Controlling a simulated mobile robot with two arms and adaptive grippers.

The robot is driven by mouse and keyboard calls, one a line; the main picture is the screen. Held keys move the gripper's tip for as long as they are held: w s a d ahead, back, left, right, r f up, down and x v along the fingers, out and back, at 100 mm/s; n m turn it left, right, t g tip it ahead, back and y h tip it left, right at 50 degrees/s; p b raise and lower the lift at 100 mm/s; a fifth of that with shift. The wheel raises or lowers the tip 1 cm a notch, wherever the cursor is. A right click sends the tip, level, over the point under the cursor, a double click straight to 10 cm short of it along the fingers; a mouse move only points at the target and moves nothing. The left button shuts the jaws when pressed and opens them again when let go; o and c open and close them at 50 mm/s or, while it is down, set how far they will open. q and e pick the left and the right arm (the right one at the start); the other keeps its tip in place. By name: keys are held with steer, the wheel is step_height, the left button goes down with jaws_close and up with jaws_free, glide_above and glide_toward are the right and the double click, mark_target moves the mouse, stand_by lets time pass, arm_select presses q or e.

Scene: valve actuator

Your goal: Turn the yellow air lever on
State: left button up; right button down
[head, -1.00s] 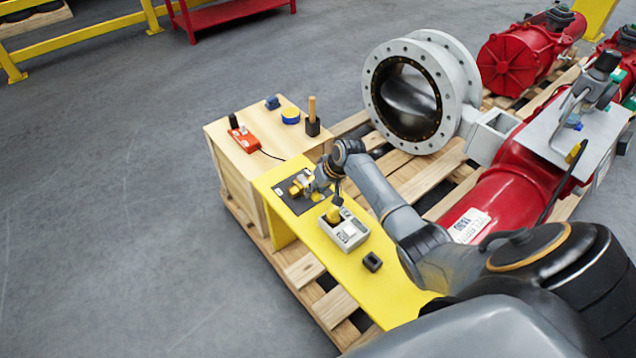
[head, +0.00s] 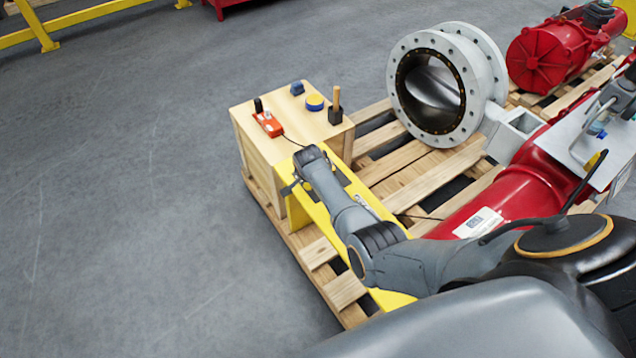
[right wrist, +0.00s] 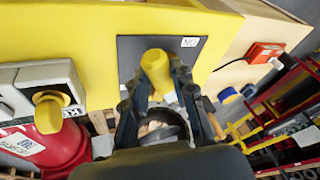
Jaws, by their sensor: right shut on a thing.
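The yellow air lever (right wrist: 157,72) sticks out from a dark plate (right wrist: 130,50) on the yellow bracket, beside a small white label (right wrist: 189,42) that appears upside down and reads ON. My right gripper (right wrist: 154,88) is shut on the lever, with one dark finger on each side of it in the right wrist view. In the head view my right arm covers the lever and most of the plate. My left gripper is not in view.
A large grey flanged valve (head: 398,110) and red actuator (head: 478,205) stand to the right.

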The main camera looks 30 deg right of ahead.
steer(key=w+m+b, duration=0.1)
steer(key=b, duration=0.1)
steer(key=w+a+m+g+h+b, duration=0.1)
steer(key=m+b, duration=0.1)
steer(key=w+m+b, duration=0.1)
steer(key=b, duration=0.1)
steer(key=shift+a+f, duration=0.2)
steer(key=shift+f, duration=0.05)
steer(key=shift+w+r+m+g+h+b, duration=0.3)
steer(key=shift+m+g+h+b, duration=0.1)
steer(key=shift+m+b, duration=0.55)
steer(key=c, duration=1.1)
jaws_free()
steer(key=v, duration=1.2)
